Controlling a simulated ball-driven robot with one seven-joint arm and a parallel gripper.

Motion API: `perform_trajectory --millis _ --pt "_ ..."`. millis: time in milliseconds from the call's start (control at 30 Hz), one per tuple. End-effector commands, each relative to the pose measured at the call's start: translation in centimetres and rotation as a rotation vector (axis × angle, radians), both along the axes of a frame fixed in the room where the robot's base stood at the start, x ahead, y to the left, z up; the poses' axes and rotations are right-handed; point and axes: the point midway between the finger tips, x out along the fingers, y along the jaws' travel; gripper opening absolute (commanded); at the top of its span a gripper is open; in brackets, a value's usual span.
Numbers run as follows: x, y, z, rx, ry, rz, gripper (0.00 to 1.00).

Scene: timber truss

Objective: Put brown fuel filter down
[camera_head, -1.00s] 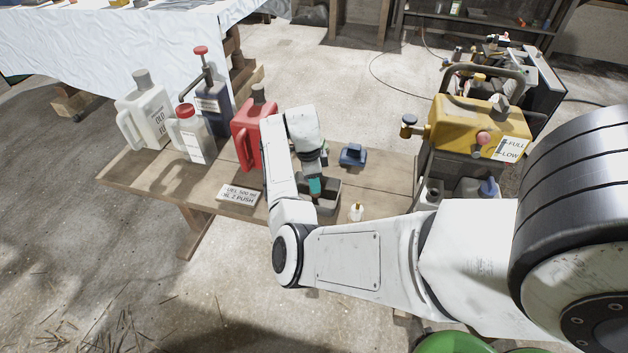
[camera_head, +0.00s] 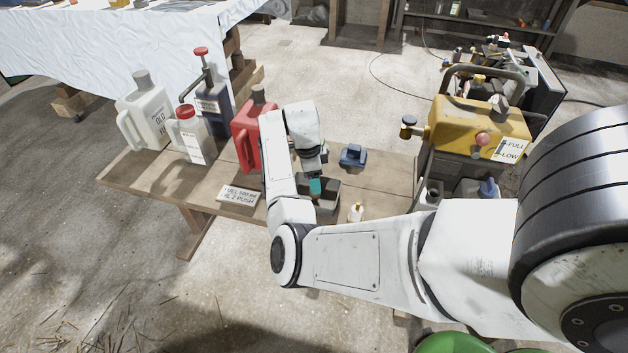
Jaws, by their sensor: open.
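My gripper (camera_head: 315,186), with teal showing at its fingers, points down at a small dark tray (camera_head: 331,203) on the wooden bench. It is open, at or just over the tray's left part. Its fingertips are small in this view, and my arm covers the left side of the tray. I cannot clearly make out the brown fuel filter; a small brownish patch shows just under the fingers inside the tray.
A blue part (camera_head: 353,155), a small white bottle (camera_head: 355,212) and a yellow tank (camera_head: 475,125) are to the right.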

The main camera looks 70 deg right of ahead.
Motion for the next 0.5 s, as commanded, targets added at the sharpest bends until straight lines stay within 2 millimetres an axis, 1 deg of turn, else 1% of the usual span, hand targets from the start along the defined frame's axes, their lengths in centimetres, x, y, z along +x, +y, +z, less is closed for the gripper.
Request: perform_trajectory --millis 33,300,500 --pt "0.2 0.0 1.1 -0.002 -0.002 -0.001 0.59" --pt "0.8 0.3 6.6 -0.002 -0.003 -0.001 0.59" --pt "1.1 0.5 9.5 -0.001 -0.003 -0.001 0.59"
